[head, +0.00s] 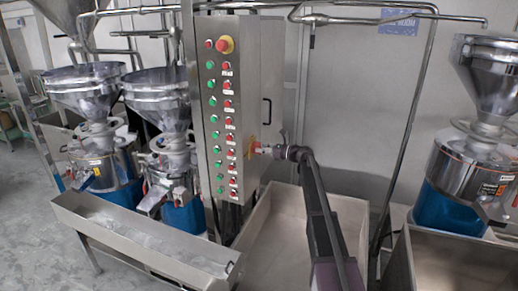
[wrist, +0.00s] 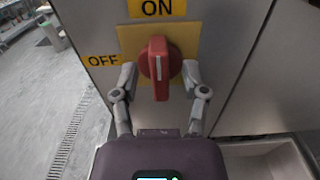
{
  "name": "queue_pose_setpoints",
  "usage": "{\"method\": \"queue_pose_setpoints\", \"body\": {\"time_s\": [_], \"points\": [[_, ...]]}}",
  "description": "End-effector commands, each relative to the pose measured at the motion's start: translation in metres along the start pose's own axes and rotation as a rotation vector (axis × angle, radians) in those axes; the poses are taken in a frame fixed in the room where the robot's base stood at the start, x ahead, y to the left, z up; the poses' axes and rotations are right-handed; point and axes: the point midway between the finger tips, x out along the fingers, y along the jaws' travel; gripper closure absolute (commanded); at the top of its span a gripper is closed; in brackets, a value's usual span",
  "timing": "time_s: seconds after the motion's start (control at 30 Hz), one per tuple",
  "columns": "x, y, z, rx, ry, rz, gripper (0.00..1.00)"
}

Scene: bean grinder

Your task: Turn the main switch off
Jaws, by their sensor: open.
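The main switch is a red rotary knob (wrist: 159,62) on a yellow plate (wrist: 128,38) in the wrist view. The knob stands upright, with its white line vertical, pointing to the yellow "ON" label (wrist: 157,8) above it. The yellow "OFF" label (wrist: 104,60) is to the left. My gripper (wrist: 160,76) is open, with one finger on each side of the knob; I cannot tell whether either finger touches it. In the head view, my gripper (head: 270,150) is at the right side of the control cabinet (head: 262,100), largely hiding the switch.
The cabinet front carries rows of green and red buttons and a red emergency stop (head: 225,45). A steel trough (head: 275,235) lies below my arm. Grinders with hoppers (head: 160,90) stand at left, and another grinder (head: 470,165) at right. Pipes run overhead.

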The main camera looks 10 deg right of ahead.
Motion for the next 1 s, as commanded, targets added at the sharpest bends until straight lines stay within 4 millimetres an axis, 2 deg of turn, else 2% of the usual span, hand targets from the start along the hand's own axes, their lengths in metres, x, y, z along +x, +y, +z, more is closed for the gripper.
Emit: {"method": "queue_pose_setpoints", "body": {"time_s": [0.2, 0.53, 0.7, 0.73, 1.0], "points": [[0.0128, 0.0001, 0.0, 0.0, 0.0, 0.001, 0.43], [0.0138, 0.0003, 0.0, 0.0, 0.0, 0.0, 0.43], [0.0136, 0.0002, 0.0, 0.0, 0.0, 0.0, 0.93], [0.0136, 0.0002, 0.0, 0.0, 0.0, 0.0, 1.0], [0.0137, 0.0003, 0.0, -0.003, 0.0, 0.001, 1.0]]}}
